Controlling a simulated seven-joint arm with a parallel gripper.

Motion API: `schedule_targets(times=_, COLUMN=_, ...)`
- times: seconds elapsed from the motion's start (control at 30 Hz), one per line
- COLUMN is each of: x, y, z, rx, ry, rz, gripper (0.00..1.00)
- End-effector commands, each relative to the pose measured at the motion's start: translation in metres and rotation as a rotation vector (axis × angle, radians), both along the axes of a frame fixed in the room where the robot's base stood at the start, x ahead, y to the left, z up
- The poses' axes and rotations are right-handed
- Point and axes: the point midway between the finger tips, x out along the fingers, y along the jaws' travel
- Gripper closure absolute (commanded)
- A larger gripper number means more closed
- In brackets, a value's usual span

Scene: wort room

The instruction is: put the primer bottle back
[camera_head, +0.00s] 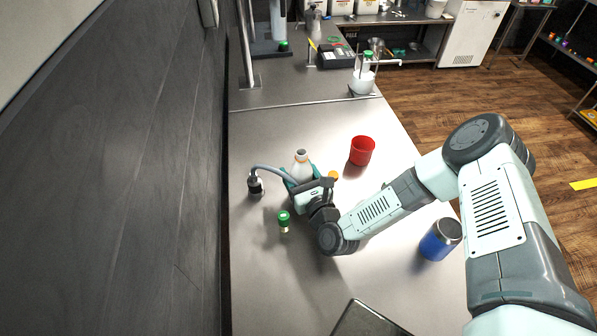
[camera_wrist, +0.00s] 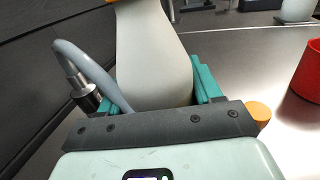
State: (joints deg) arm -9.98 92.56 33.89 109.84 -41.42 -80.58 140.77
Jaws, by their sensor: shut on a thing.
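A white bottle with some orange at its top (camera_head: 301,166), which I take as the primer bottle, stands roughly upright at my gripper (camera_head: 302,176). The pale bottle body also fills the upper middle of the wrist view (camera_wrist: 152,60). My gripper is shut on it, with the teal fingers at its two sides in the wrist view (camera_wrist: 150,88). The bottle's lower part is hidden by the gripper body. I cannot tell whether its base touches the counter.
A grey hose with a dark fitting (camera_head: 255,184) stands close left of the bottle. An orange cap (camera_head: 333,175) is close right. A green-capped vial (camera_head: 284,220), red cup (camera_head: 362,150) and blue container (camera_head: 440,240) stand on the steel counter (camera_head: 310,120). Counter behind the bottle is clear.

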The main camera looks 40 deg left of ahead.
Motion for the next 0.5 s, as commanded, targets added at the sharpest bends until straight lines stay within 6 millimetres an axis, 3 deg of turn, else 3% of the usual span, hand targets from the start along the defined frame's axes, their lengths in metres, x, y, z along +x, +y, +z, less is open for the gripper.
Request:
schedule_targets(times=0.33, x=0.0004, y=-0.0003, z=-0.0033, rx=0.000, ry=0.001, rz=-0.002, gripper=0.74)
schedule_targets(times=0.37, x=0.0003, y=-0.0003, z=-0.0034, rx=0.000, ry=0.001, rz=-0.001, gripper=0.33)
schedule_targets(times=0.5, x=0.0003, y=-0.0002, z=-0.0030, rx=0.000, ry=0.000, rz=-0.001, gripper=0.12)
